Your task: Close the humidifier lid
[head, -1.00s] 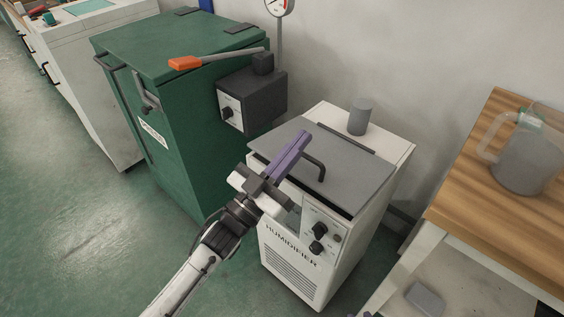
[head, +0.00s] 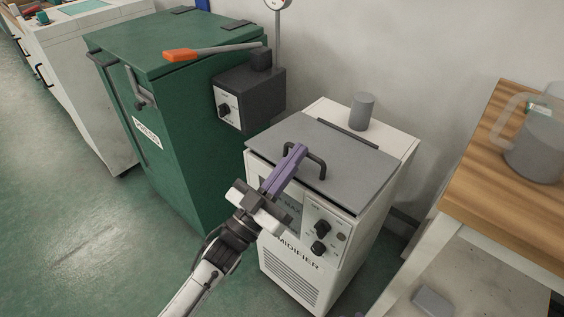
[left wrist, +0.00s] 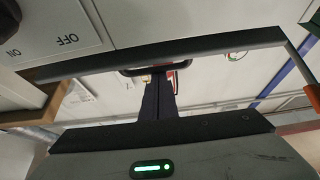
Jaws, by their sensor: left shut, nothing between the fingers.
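The humidifier (head: 280,262) is a white cabinet with a grey lid (head: 335,165) on its top. The lid lies about flat over the opening, and any small gap at its front edge is hard to tell. A dark bar handle (head: 322,166) stands on the lid near its front. My left gripper (head: 298,150) has purple fingers, shut and empty, at the left end of the handle, over the lid's front. Whether they touch is unclear. In the left wrist view, the dark fingers (left wrist: 158,98) are together below the handle bar (left wrist: 160,69).
Control knobs (head: 320,228) are on the humidifier's front, and a grey cylinder (head: 363,111) stands at its back. A green cabinet (head: 165,130) with an orange-tipped lever (head: 180,55) is at the left. A wooden table (head: 485,205) with a jug (head: 535,145) is at the right.

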